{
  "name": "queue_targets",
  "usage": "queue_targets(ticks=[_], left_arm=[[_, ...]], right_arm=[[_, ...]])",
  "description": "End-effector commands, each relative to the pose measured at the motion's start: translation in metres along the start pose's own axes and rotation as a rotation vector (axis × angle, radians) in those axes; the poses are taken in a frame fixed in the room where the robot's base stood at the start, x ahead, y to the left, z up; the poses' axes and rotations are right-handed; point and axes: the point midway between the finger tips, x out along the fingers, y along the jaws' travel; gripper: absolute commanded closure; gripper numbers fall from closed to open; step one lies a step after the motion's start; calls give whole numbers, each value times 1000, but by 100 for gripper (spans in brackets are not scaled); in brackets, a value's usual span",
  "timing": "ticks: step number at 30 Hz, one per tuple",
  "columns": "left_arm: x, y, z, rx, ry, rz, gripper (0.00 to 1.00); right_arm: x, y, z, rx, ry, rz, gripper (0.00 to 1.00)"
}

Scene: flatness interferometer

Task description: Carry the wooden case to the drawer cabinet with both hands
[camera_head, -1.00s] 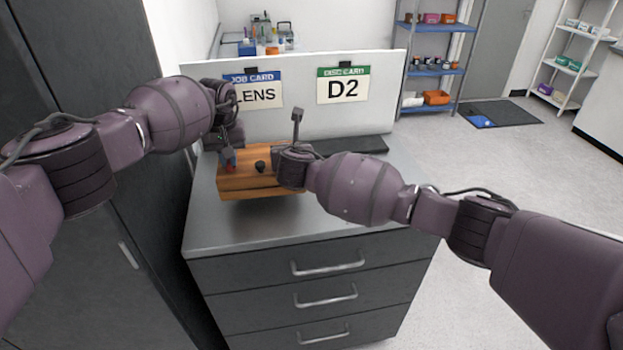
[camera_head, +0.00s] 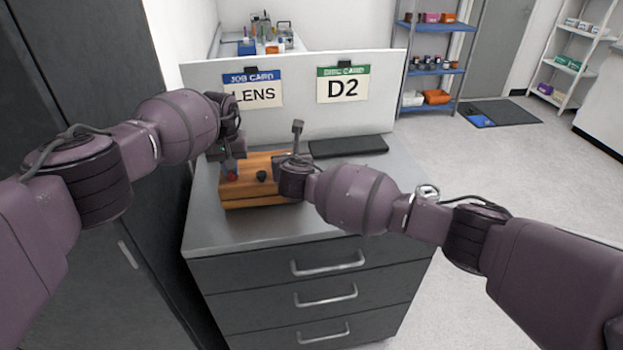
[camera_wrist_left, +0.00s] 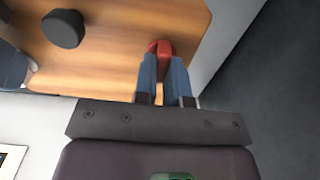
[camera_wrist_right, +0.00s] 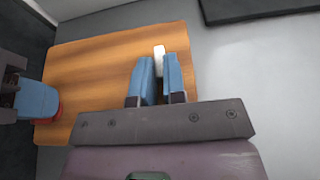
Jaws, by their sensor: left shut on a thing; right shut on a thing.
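The wooden case (camera_head: 252,201), orange-brown with a black knob (camera_head: 261,176) on its lid, is level over the top of the grey drawer cabinet (camera_head: 225,238). I cannot tell whether its underside touches the top. My left gripper (camera_head: 231,174) is shut on a red grip piece (camera_wrist_left: 160,47) at the case's left end. My right gripper (camera_wrist_right: 158,72) is shut on a white grip piece (camera_wrist_right: 160,55) at its right end; in the head view the right wrist hides its fingers.
A dark flat pad (camera_head: 348,146) lies behind the case, to its right. A white panel (camera_head: 300,120) with LENS and D2 cards stands along the back. A tall dark cabinet (camera_head: 95,170) is close on the left. The front of the top is clear.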

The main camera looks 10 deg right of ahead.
Motion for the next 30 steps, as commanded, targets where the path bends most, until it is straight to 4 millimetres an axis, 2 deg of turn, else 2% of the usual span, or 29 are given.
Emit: queue_targets(ticks=[8,9,13,30], left_arm=[[8,-1,-1,-2,3,-1,100],[8,-1,0,-1,1,-1,82],[9,-1,0,-1,1,-1,63],[5,0,0,1,1,1,63]], right_arm=[[4,-1,-6,0,-4,-3,100],[4,-1,-8,-1,0,-4,83],[3,-1,-8,0,0,-3,63],[3,0,-8,0,0,-1,63]])
